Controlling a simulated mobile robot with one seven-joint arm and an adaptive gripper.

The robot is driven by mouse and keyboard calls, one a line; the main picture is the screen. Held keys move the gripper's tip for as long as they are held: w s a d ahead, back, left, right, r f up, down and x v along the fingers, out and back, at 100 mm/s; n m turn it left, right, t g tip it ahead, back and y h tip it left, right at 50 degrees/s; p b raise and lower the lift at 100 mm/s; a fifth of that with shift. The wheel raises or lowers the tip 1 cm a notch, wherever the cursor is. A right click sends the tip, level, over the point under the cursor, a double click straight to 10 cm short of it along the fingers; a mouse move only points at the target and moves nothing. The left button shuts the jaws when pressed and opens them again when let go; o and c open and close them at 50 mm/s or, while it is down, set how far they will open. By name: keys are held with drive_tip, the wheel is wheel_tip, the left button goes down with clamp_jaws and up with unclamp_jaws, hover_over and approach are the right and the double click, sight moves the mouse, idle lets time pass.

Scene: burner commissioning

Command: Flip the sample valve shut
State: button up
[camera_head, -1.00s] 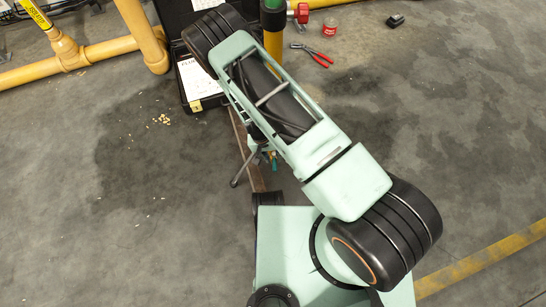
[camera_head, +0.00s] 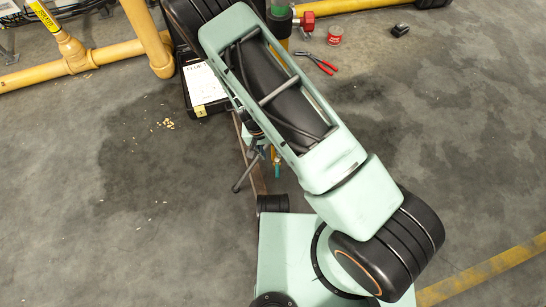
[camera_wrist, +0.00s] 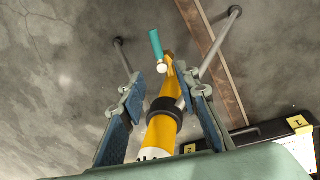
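The sample valve appears in the wrist view as a teal lever (camera_wrist: 156,43) with a small pale round end, beside a brass fitting (camera_wrist: 168,65) at the far end of a yellow pipe (camera_wrist: 160,135). A teal piece that looks like the same lever shows low beside my arm in the head view (camera_head: 277,169). My gripper (camera_wrist: 163,78) is open, with one finger on each side of the pipe's line. The lever lies beyond the fingertips, between them in the picture, and nothing is gripped.
A black collar (camera_wrist: 164,110) rings the yellow pipe. Grey stand legs (camera_wrist: 220,40) spread on the floor near the valve. The floor at right is clear.

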drive_tip(key=shift+a+r, duration=0.2)
drive_tip(key=shift+r, duration=0.85)
